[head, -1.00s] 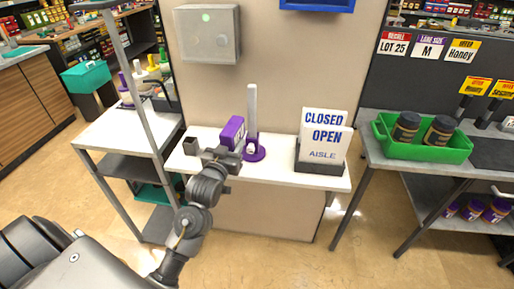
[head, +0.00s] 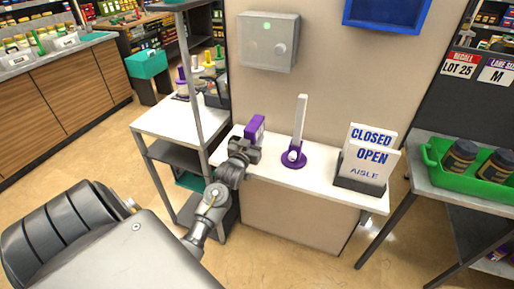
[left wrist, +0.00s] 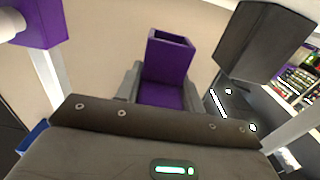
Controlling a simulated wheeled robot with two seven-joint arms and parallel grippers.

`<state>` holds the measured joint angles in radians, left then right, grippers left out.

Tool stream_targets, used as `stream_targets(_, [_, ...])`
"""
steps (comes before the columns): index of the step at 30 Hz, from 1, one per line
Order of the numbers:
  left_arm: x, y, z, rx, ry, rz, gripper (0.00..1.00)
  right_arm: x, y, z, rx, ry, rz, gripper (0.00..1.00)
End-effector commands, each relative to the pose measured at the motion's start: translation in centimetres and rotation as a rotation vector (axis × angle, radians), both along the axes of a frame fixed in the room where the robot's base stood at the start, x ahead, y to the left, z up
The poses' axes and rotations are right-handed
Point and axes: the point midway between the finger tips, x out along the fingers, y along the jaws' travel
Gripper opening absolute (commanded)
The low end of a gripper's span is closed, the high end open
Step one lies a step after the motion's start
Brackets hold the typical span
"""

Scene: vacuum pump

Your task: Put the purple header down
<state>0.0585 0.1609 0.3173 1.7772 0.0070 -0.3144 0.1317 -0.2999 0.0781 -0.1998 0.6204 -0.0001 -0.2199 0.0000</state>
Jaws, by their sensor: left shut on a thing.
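The purple header (head: 254,128) is a small purple box-like piece, held over the left part of the white-topped counter (head: 325,187). My left gripper (head: 243,152) is shut on it. In the left wrist view the header (left wrist: 167,58) stands up between the jaws (left wrist: 162,88), with an open hollow top end. I cannot tell whether it touches the counter. My right gripper is not in view.
A purple round base with a white post (head: 299,130) stands right of the header. A dark block (left wrist: 262,40) is close by in the left wrist view. A sign holder (head: 362,182) is at the counter's right end. Bare counter lies between post and sign.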

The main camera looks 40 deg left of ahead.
Motion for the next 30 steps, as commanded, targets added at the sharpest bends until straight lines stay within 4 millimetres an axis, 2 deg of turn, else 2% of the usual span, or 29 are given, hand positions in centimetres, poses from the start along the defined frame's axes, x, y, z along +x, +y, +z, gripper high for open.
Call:
stream_targets(3, [0.0, 0.0, -0.4, 0.000, 0.001, 0.000, 0.15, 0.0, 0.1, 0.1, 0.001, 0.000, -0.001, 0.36])
stream_targets(9, [0.0, 0.0, -3.2, -0.001, 0.002, 0.000, 0.15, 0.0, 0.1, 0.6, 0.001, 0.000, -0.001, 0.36])
stream_targets(12, [0.0, 0.0, -4.0, 0.000, 0.000, 0.000, 0.15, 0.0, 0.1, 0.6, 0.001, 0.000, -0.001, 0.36])
stream_targets(25, [0.0, 0.0, -4.7, 0.000, 0.000, 0.000, 0.15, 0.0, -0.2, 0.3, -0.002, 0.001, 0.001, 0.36])
stream_targets(26, [0.0, 0.0, -4.6, 0.000, 0.000, 0.000, 0.42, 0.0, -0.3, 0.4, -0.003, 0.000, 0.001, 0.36])
stream_targets(30, [0.0, 0.0, -4.5, 0.000, 0.000, 0.000, 0.60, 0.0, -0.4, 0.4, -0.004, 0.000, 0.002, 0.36])
